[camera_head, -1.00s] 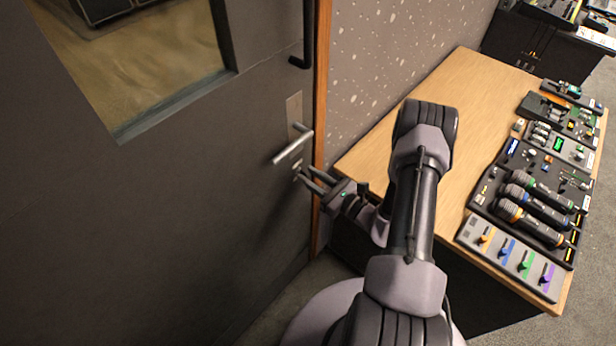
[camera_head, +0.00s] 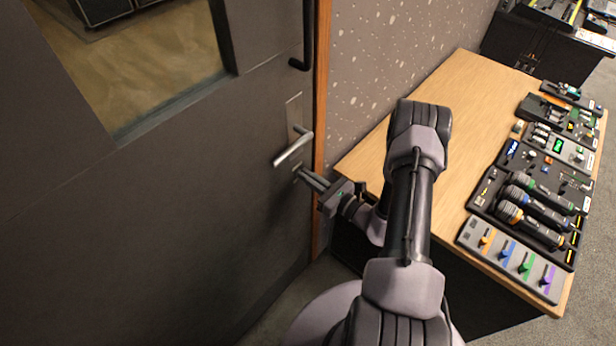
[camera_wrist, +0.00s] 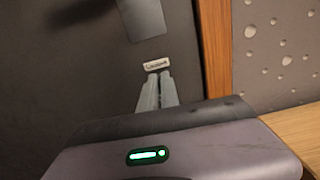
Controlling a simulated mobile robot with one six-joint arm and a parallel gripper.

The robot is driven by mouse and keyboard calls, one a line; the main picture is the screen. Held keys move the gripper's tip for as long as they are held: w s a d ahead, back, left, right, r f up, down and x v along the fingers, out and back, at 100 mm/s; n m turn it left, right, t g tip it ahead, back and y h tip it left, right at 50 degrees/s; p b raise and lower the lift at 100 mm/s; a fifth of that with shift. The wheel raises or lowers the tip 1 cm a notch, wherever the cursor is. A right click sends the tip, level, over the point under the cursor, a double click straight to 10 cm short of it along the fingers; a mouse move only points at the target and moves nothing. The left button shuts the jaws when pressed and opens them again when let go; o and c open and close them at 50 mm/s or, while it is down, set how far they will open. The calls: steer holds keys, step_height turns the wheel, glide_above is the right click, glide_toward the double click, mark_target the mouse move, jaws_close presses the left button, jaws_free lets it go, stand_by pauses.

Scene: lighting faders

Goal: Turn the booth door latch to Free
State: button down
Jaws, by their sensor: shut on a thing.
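The booth door (camera_head: 180,210) is dark grey, with a window in its upper part. A silver lever handle (camera_head: 292,149) sits on a metal plate, and the booth door latch is just below it. My gripper (camera_head: 299,173) reaches the door there from the right, its two fingers close together and shut on the latch. In the wrist view the fingertips (camera_wrist: 157,77) meet right under a small pale label plate (camera_wrist: 157,64), whose lettering is too small to read. The latch is mostly hidden by the fingers, so I cannot tell its turn position.
A wooden table (camera_head: 440,115) stands right of my arm, with microphones (camera_head: 535,210), a fader panel (camera_head: 508,260) and other gear along its right side. The wooden door frame (camera_head: 321,90) and a speckled wall (camera_head: 390,45) are close beside the gripper. A black pull handle (camera_head: 302,50) is above.

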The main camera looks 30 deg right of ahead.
steer(key=m, duration=0.4)
steer(key=shift+d+m, duration=0.2)
steer(key=shift+m, duration=0.1)
steer(key=m, duration=0.5)
steer(key=shift+w+d+f, duration=0.15)
steer(key=shift+d+f, duration=0.05)
steer(key=m, duration=0.4)
steer(key=shift+d+f+p, duration=0.1)
steer(key=shift+f+p, duration=0.05)
steer(key=shift+p, duration=0.15)
steer(key=shift+f+m, duration=0.2)
steer(key=shift+m, duration=1.6)
steer(key=c, duration=1.6)
jaws_free()
